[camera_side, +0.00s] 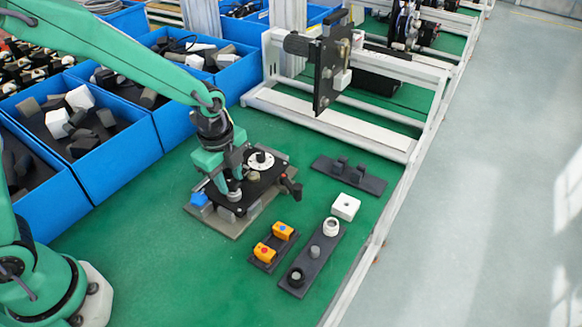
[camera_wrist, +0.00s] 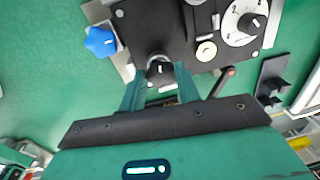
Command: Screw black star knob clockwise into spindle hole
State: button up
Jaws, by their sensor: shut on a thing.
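My gripper (camera_side: 233,192) is down at the front left part of a black fixture plate (camera_side: 262,183) in the side view. In the wrist view my gripper's two fingers (camera_wrist: 160,72) close around a small dark knob (camera_wrist: 160,68), which appears to be the black star knob. A pale metallic ring shows around it. The fingers hide most of the knob, so its star shape is not clear. The spindle hole is not visible, and I cannot tell how far the knob is seated. A blue star knob (camera_wrist: 101,41) is beside the plate, left of my fingers.
Blue bins (camera_side: 70,125) stand left. Green table is clear between them.

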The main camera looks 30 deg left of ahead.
jog(key=shift+w+r+m, duration=0.15)
jog(key=shift+w+m, duration=0.15)
jog(key=shift+w+m, duration=0.15)
jog(key=shift+m, duration=2.75)
jog(key=o, duration=1.1)
jog(key=shift+s+d, duration=0.2)
jog(key=shift+s, duration=0.25)
